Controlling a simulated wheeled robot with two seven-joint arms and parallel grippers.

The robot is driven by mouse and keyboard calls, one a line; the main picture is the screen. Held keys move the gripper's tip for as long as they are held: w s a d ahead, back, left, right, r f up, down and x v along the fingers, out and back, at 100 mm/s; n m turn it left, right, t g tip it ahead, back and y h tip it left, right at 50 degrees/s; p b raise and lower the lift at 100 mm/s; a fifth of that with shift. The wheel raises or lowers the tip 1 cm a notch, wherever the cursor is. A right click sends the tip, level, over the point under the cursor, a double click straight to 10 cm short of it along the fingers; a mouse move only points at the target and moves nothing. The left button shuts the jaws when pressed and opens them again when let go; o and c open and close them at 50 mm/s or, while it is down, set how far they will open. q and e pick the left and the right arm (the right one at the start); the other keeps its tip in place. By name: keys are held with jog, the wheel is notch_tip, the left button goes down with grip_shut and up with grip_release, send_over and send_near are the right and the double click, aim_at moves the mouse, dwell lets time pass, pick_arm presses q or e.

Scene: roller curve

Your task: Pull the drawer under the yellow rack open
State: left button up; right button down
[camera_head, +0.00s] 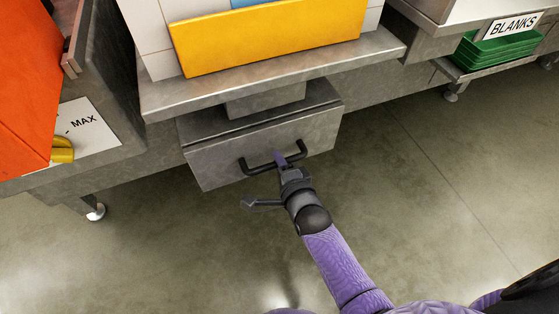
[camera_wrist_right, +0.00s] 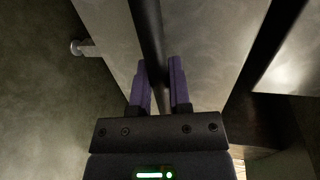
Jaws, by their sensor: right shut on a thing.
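The grey metal drawer (camera_head: 215,165) sits under the counter that carries the yellow rack (camera_head: 270,38). Its front stands out a little from the unit behind, with a dark gap along its top edge. A black bar handle (camera_head: 254,168) is fixed across the drawer front. My right gripper (camera_head: 280,160) is shut on the handle near its middle. In the right wrist view the black handle bar (camera_wrist_right: 149,40) runs between the two purple fingers of the right gripper (camera_wrist_right: 160,85). The drawer's inside is hidden. My left gripper is not in view.
An orange box (camera_head: 25,80) and a panel marked MAX with a yellow knob (camera_head: 62,150) stand at the left. Green trays (camera_head: 490,50) under a BLANKS sign (camera_head: 512,25) are at the upper right. The concrete floor (camera_head: 430,190) before the drawer is clear.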

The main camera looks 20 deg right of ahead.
dwell(0.3)
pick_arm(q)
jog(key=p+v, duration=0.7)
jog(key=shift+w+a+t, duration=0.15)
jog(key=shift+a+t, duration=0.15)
pick_arm(e)
jog(key=f+v, duration=0.2)
jog(key=v, duration=0.9)
jog(key=s+f+v, duration=0.1)
jog(key=f+v, duration=0.1)
jog(key=v, duration=0.9)
jog(key=shift+s+f, duration=0.2)
jog(key=shift+f, duration=0.1)
jog(key=c, duration=0.6)
grip_release()
